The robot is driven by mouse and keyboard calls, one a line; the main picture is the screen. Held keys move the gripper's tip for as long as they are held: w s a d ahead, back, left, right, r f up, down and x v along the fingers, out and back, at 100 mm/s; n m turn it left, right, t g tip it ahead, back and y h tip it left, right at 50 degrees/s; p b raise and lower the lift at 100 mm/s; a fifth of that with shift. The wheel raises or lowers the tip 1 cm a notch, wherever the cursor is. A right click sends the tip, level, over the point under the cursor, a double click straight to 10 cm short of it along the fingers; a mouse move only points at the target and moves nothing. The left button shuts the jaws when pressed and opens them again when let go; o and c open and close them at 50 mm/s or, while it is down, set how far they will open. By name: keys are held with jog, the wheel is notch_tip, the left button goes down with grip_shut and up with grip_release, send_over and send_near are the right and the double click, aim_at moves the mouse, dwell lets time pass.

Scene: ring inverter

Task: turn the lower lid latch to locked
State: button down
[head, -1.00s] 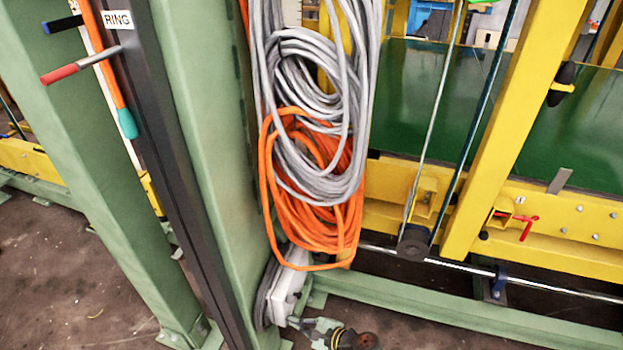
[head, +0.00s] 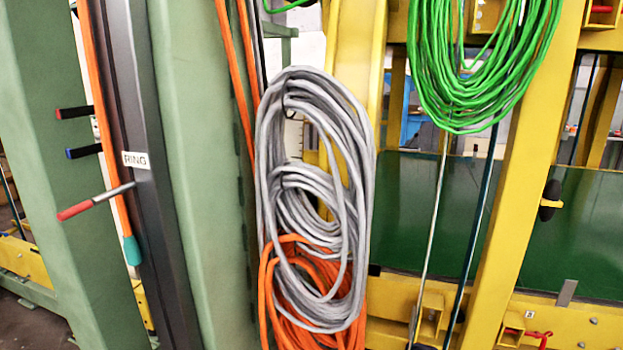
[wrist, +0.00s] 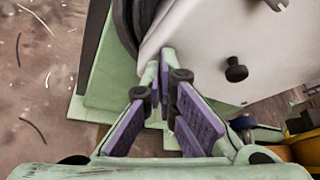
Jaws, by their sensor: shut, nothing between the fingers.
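In the wrist view, my gripper (wrist: 164,88), with purple pads, is shut and empty. Its fingertips are close to the lower edge of a white box (wrist: 210,40); I cannot tell whether they touch it. A black knob (wrist: 236,69) sits on the box face, to the right of the fingertips and apart from them. A second small fitting (wrist: 276,4) is cut off at the top edge. I cannot tell which one is the lower lid latch, or its setting. The head view shows neither the box nor my gripper.
Grey cable (head: 318,190) and orange cable (head: 300,325) hang on a green column (head: 185,130). A red-handled lever (head: 95,201) sticks out by the RING label (head: 136,160). Green cable (head: 480,95) hangs by a yellow frame (head: 515,180). Floor (wrist: 40,90) shows at left.

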jog(key=s+d, duration=0.2)
jog(key=d, duration=0.3)
jog(key=shift+d, duration=0.35)
